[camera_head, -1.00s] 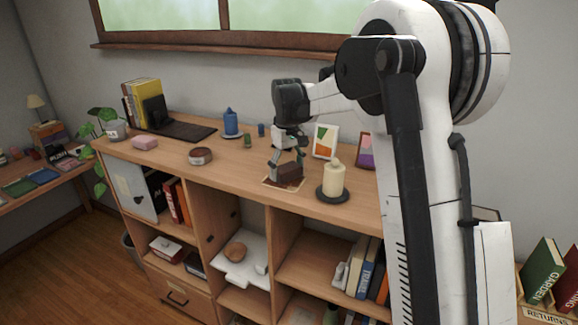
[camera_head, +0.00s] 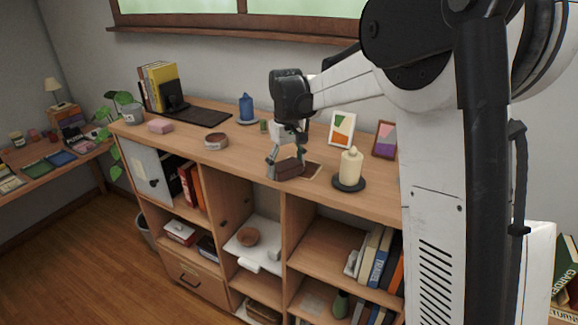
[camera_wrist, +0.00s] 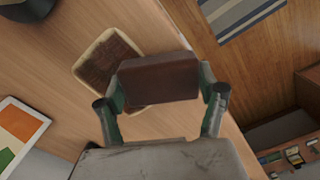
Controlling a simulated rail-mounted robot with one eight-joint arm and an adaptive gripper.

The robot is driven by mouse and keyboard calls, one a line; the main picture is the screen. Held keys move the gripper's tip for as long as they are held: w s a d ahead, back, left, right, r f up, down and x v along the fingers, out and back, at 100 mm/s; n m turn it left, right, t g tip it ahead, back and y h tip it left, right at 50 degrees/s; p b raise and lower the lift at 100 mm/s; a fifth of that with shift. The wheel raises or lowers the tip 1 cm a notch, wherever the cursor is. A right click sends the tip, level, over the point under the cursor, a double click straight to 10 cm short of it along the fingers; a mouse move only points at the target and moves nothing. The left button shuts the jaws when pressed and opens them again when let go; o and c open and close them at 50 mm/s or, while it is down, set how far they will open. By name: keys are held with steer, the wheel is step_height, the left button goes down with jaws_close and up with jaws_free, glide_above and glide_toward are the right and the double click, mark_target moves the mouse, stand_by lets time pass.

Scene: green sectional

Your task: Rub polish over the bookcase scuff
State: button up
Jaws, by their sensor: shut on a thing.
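My gripper (camera_head: 287,160) is shut on a dark brown block (camera_head: 290,171) above the front part of the bookcase top (camera_head: 240,160). In the wrist view the block (camera_wrist: 158,78) sits between both fingertips, near the bookcase's front edge. A light-bordered rectangular tray or mat with a brown patterned middle (camera_wrist: 105,60) lies beside and partly behind the block; in the head view this mat (camera_head: 314,171) is just right of it. I cannot tell whether the block touches the wood. I cannot make out a scuff; the block and gripper hide some of the surface.
A cream candle on a dark dish (camera_head: 350,168) stands close right of the gripper, with picture frames (camera_head: 341,129) behind. A round brown tin (camera_head: 216,142), a pink block (camera_head: 160,126) and a blue candle (camera_head: 246,107) stand left. Open shelves are below.

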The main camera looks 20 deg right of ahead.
mark_target(292, 158)
steer(key=shift+w+d, duration=0.75)
steer(key=shift+d, duration=0.15)
steer(key=shift+w+d, duration=0.3)
steer(key=shift+w, duration=0.35)
steer(key=shift+w+d, duration=0.5)
steer(key=shift+d, duration=0.15)
steer(key=shift+w+d+b, duration=0.3)
steer(key=shift+w+d, duration=1.2)
steer(key=shift+w, duration=0.15)
steer(key=shift+w+d+r, duration=0.1)
steer(key=shift+r, duration=0.15)
step_height(292, 158, up, 2)
steer(key=shift+r+p, duration=0.25)
steer(key=shift+p, duration=0.3)
steer(key=shift+r+p, duration=1.05)
steer(key=shift+r, duration=1.45)
